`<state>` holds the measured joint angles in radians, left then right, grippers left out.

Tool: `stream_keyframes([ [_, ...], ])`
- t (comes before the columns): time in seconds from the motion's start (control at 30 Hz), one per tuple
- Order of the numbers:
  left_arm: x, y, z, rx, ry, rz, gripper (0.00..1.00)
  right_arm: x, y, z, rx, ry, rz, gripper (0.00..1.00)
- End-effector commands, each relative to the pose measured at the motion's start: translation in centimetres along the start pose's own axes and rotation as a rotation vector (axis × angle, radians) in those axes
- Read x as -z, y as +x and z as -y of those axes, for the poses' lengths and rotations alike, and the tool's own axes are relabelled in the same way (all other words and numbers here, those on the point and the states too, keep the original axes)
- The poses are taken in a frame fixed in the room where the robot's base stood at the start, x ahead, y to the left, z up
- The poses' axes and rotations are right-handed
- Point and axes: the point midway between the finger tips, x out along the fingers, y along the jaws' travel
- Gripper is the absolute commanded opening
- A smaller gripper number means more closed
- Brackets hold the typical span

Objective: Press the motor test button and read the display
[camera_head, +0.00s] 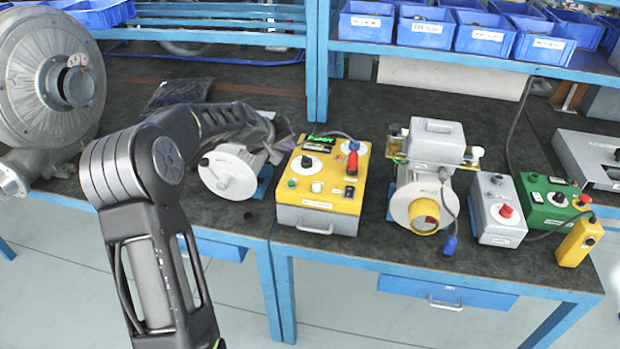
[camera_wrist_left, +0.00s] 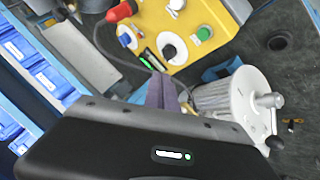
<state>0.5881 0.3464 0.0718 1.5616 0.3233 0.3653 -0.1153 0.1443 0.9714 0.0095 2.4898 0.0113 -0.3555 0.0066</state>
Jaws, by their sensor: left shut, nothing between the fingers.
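The yellow test box (camera_head: 330,205) stands on the bench, with a small display showing green characters (camera_head: 325,143), a white dial (camera_head: 307,165), a green button (camera_head: 292,183), a white button (camera_head: 316,187) and a red knob (camera_head: 352,160). The green button also shows in the left wrist view (camera_wrist_left: 203,33). Which button is the motor test cannot be told. My left gripper (camera_wrist_left: 161,90) is shut and empty; its fingertips appear near the display side of the box, apart from the buttons. In the head view my left arm partly hides it. My right gripper is out of view.
A pale motor (camera_head: 230,172) stands close left of the box. A grey pump unit (camera_head: 435,140), a grey control box (camera_head: 498,208) and a green box (camera_head: 550,200) stand to the right. Blue bins (camera_head: 425,30) line the shelf above. A large blower housing (camera_head: 40,80) fills the far left.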

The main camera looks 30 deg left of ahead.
Motion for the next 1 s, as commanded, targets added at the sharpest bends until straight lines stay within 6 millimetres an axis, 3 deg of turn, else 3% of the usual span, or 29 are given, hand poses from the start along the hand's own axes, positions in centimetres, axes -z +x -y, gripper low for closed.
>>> stream_keyframes([
  [0.1,-0.9,0.0,-0.1,-0.006,0.004,0.035,0.00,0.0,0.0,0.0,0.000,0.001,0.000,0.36],
  [0.57,-1.3,0.4,0.2,-0.005,0.008,0.038,0.00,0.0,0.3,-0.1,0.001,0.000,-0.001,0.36],
  [1.0,-4.0,3.9,2.8,-0.004,0.006,0.038,0.00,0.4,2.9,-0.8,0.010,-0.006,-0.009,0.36],
])
